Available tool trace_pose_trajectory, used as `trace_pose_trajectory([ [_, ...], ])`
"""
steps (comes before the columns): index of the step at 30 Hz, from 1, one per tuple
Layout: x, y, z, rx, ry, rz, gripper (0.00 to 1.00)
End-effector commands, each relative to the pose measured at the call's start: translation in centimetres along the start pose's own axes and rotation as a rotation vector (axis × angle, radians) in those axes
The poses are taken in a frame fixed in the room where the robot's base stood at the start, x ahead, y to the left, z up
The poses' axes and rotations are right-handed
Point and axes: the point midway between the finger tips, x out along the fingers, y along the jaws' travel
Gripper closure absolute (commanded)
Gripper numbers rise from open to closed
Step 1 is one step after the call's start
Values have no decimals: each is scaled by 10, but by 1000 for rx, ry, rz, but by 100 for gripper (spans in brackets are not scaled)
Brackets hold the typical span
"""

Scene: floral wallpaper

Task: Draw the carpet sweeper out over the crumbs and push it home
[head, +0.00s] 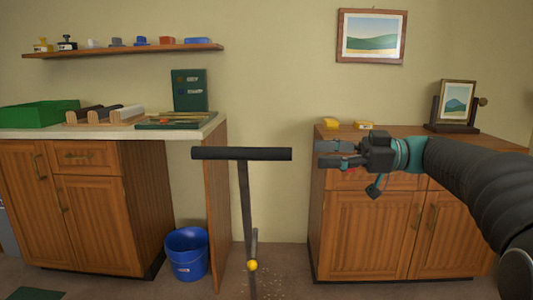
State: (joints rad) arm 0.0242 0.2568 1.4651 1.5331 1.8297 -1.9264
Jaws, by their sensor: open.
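The carpet sweeper's handle shows in the head view as a dark horizontal crossbar (241,154) on an upright dark shaft (246,205). A yellow ball (252,266) sits low on the shaft, and the sweeper's head is out of the frame below. Pale crumbs (272,283) are scattered on the floor to the right of the shaft's lower end. My gripper (322,154) is open and empty, pointing left. In the picture it lies just right of the crossbar's right end, with a small gap between them.
A wooden cabinet (365,215) stands behind my gripper on the right. A counter (100,131) with a green tray (38,114) is on the left. A blue bucket (187,254) stands on the floor by its side panel. The wall between the two is bare.

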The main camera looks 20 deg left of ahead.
Motion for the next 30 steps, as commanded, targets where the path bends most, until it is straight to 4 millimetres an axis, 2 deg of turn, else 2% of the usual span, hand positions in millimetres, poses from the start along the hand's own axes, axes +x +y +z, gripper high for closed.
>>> trace_pose_trajectory([
  [12,78,-1,-1,4,-1,-2,46],
  [18,107,-1,-1,3,-2,-1,46],
  [24,120,-1,0,3,-3,0,46],
  [30,122,0,1,3,-3,1,46],
])
